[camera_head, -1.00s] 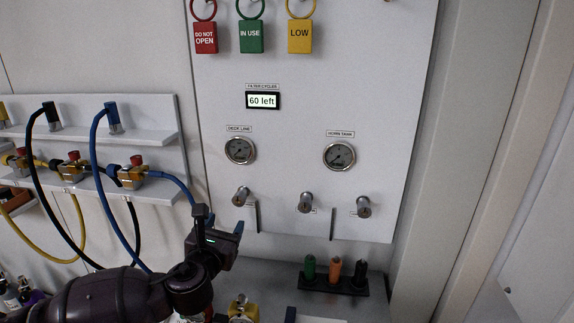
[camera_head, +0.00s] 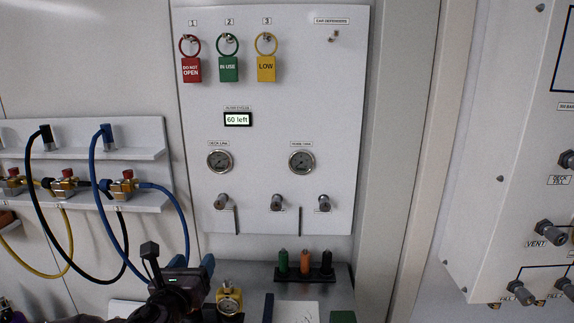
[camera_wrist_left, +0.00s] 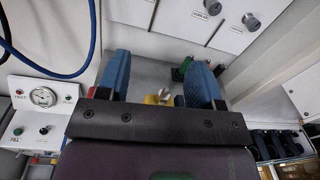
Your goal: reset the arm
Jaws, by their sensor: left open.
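My left gripper (camera_head: 182,270) is at the bottom of the head view, below the white panel and in front of the worktop. In the left wrist view its two blue fingers (camera_wrist_left: 157,82) stand wide apart with nothing between them in their grip. A small yellow object (camera_wrist_left: 157,98) shows beyond the gap, partly hidden by the gripper body. My right gripper is not in either view.
The white panel (camera_head: 330,110) carries tags, gauges and knobs. Hoses (camera_head: 97,180) hang from shelves at the left. A yellow gauge fitting (camera_head: 229,302) stands right of my left gripper. A dark rack (camera_head: 304,274) with several coloured pegs sits on the worktop.

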